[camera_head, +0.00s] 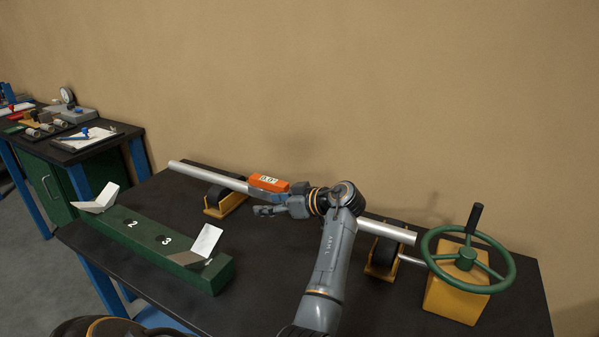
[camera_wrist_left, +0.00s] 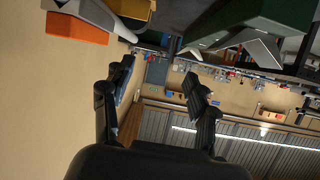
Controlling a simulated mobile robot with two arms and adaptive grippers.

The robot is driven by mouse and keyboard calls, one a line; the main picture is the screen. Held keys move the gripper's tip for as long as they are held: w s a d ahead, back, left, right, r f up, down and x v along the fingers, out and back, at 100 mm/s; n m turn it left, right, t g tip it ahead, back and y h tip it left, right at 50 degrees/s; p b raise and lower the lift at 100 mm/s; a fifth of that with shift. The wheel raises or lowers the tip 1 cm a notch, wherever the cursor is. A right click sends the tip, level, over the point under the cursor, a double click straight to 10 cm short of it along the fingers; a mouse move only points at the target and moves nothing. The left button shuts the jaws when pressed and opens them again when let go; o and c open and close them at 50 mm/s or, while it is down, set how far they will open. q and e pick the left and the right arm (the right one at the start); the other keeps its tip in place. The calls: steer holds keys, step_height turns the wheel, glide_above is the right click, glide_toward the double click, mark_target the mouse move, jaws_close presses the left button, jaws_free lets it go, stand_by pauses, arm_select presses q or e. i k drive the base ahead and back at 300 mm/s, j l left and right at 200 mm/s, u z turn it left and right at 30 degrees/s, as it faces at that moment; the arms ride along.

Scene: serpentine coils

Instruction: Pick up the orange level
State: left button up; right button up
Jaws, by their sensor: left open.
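The orange level (camera_head: 269,183), a small block with a light display on its face, appears to sit on the silver pipe (camera_head: 205,174) in the head view. In the left wrist view an orange block, apparently the level (camera_wrist_left: 75,29), shows at the upper left, outside the span of the fingers. My left gripper (camera_head: 257,203) is open and empty, just in front of the level and pipe, with its fingers pointing left. Its two fingers also show spread apart in the left wrist view (camera_wrist_left: 158,80). My left arm hides part of the pipe. My right gripper is not in view.
Yellow roller stands (camera_head: 225,205) carry the pipe along the back of the black table (camera_head: 260,290). A green numbered block (camera_head: 150,236) with angled metal plates lies at front left. A green handwheel (camera_head: 468,259) on a yellow box stands right. A tan wall (camera_head: 330,80) rises behind.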

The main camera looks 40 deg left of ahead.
mark_target(260, 185)
steer(key=i+j, duration=0.4)
steer(key=j, duration=0.4)
steer(key=k+j, duration=0.1)
steer(key=j, duration=0.3)
